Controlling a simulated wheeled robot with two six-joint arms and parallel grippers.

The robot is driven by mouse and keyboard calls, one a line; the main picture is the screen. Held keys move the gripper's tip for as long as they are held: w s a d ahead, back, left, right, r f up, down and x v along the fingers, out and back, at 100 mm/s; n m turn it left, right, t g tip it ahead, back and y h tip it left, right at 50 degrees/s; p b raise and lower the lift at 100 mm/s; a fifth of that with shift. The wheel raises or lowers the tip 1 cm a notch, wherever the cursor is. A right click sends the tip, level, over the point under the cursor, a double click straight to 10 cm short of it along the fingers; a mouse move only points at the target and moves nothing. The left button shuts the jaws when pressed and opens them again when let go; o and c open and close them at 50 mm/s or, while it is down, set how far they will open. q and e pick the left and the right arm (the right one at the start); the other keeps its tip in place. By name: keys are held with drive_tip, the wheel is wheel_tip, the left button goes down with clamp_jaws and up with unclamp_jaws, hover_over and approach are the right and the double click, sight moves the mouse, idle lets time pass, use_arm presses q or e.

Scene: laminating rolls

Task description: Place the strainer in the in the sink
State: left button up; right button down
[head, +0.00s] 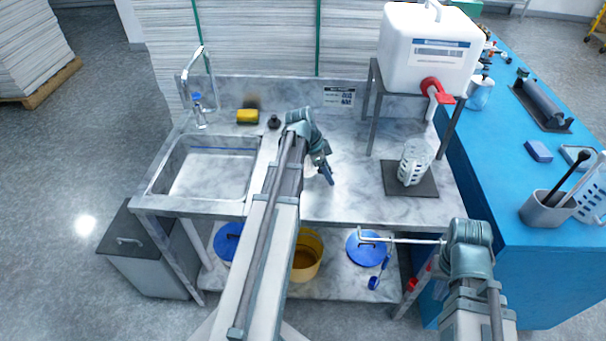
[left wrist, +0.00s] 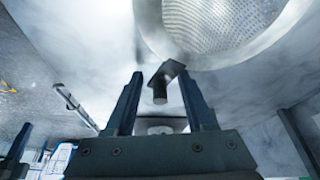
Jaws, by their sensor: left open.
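A round metal mesh strainer (left wrist: 225,25) with a wide pale rim fills the upper right of the left wrist view. A short dark tab with a peg (left wrist: 160,88) shows by its rim, between my left fingertips in the picture. My left gripper (left wrist: 158,85) is open, and neither finger visibly touches the tab. In the head view this gripper (head: 325,172) is over the middle of the counter; the arm hides most of what is under it. The empty-looking sink (head: 210,170) is to its left. My right gripper, at the end of the right arm (head: 469,245), is not clear.
The marble counter (head: 345,207) is clear around the gripper. A perforated pale cup (head: 414,163) stands on a dark mat (head: 394,184) to the right. A faucet (head: 199,85), yellow sponge (head: 247,116) and small black object (head: 274,122) are behind. A white water tank (head: 428,50) stands back right.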

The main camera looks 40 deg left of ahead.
sight(328, 166)
use_arm(q)
drive_tip(key=shift+r, duration=0.1)
drive_tip(key=shift+c, duration=0.2)
clamp_jaws()
drive_tip(key=shift+r+p, duration=0.9)
drive_tip(key=shift+p, duration=0.1)
wheel_tip(328, 166, up, 2)
drive_tip(key=shift+r+p, duration=0.1)
drive_tip(key=shift+p, duration=0.95)
drive_tip(key=s+d, duration=0.3)
drive_tip(key=d, duration=0.1)
drive_tip(key=s+d, duration=0.3)
drive_tip(key=d, duration=0.1)
drive_tip(key=s+d+r+p, duration=0.1)
drive_tip(key=s+d, duration=0.3)
drive_tip(key=shift+d, duration=0.25)
